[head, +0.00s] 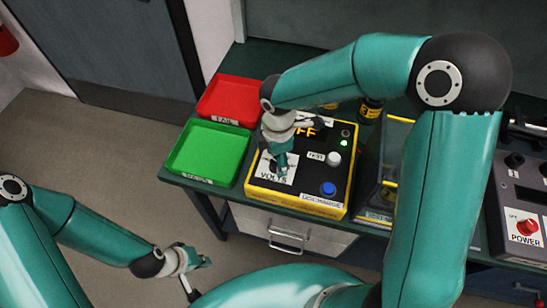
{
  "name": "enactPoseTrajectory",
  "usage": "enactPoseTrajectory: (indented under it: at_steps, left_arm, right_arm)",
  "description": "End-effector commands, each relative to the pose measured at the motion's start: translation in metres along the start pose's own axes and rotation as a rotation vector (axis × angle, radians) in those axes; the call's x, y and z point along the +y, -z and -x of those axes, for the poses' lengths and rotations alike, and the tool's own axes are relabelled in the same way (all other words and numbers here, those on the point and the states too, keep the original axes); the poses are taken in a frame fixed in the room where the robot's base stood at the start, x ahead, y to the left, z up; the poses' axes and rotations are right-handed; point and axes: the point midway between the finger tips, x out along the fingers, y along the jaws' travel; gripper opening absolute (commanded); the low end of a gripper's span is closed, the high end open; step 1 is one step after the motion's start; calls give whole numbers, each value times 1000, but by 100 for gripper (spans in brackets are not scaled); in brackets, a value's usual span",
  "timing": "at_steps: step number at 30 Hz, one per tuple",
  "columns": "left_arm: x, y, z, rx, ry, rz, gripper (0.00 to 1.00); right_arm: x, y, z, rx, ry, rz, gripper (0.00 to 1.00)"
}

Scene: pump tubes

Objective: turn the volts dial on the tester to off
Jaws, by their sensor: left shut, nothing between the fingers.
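The tester (316,179) is a black box with yellow edges on the bench. A white plate marked VOLTS (268,172) sits at its front left. My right gripper (281,168) points down over this plate and hides the volts dial; I cannot tell whether it touches the dial, where the dial points, or how its fingers stand. Orange letters (307,131), partly covered and ending in "FF", show at the top of the tester. My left gripper (205,262) is shut and empty, low in front of the bench over the floor.
A green lamp (344,142), a white TEST button (333,158) and a blue button (328,188) are on the tester. A red tray (206,115) and a green tray (173,166) lie left of it. A grey POWER unit (511,190) stands at the right.

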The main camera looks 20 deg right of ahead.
Motion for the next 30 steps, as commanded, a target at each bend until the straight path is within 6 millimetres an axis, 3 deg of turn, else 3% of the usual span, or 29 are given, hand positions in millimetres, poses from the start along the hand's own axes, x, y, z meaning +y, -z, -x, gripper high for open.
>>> enactPoseTrajectory:
  at_steps: [7, 11, 24, 30]
  left_arm:
    - [0, 0, 0, 0, 0, 0, 0]
    - [0, 0, 0, 0, 0, 0, 0]
    - [0, 0, 0, 0, 0, 0, 0]
    - [0, 0, 0, 0, 0, 0, 0]
  right_arm:
    - [-1, 1, 1, 0, 4, 0, 62]
    - [-1, 1, 12, 0, 2, 0, 62]
    - [2, 1, 94, 1, -1, 0, 62]
    - [2, 1, 115, 0, 0, 1, 62]
